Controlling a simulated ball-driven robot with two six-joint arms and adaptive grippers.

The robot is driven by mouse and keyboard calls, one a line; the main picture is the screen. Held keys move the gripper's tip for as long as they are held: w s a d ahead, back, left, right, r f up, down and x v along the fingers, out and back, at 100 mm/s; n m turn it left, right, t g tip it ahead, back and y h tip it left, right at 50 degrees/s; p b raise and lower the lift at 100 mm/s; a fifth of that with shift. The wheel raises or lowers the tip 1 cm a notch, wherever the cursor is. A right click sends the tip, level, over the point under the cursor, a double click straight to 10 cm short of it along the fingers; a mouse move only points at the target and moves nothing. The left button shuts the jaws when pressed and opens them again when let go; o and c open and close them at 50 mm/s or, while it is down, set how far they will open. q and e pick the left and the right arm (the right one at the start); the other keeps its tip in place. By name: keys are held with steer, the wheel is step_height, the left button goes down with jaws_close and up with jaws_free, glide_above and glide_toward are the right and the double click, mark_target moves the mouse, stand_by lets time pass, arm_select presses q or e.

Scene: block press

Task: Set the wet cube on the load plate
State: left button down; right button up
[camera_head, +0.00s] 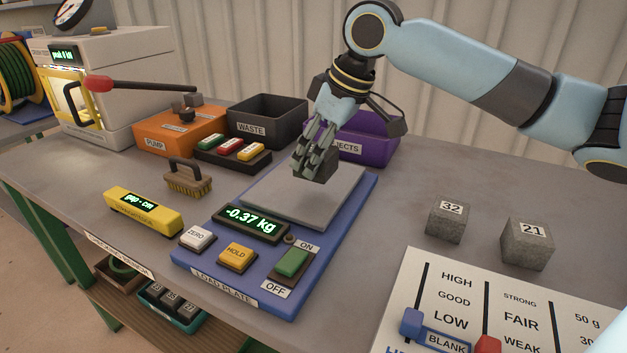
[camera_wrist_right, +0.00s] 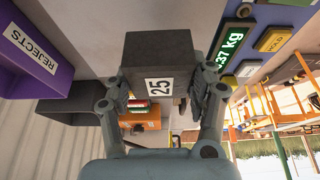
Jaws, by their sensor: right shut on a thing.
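My right gripper (camera_head: 316,158) is shut on a dark grey cube (camera_wrist_right: 158,62), which carries a white label reading 25 in the right wrist view. In the head view the cube sits between the fingers, over the grey top of the load plate (camera_head: 335,207). I cannot tell whether the cube touches the plate. The load plate is a blue scale whose display (camera_head: 250,219) reads -0.37 kg in green. It has a white ZERO button, an orange HOLD button and a green ON/OFF switch. My left gripper is not in view.
Two grey cubes, labelled 32 (camera_head: 446,222) and 21 (camera_head: 527,244), stand right of the scale. A black WASTE bin (camera_head: 266,114) and a purple rejects bin (camera_head: 375,150) stand behind. A brush (camera_head: 188,179) and yellow gauge (camera_head: 143,211) lie left.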

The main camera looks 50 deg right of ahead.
steer(key=shift+w+a+f, duration=0.1)
steer(key=shift+a+f, duration=0.1)
steer(key=shift+f, duration=1.9)
steer(key=shift+f, duration=0.1)
steer(key=o, duration=1.6)
steer(key=shift+o, duration=0.2)
steer(key=p+v, duration=0.4)
steer(key=v, duration=0.8)
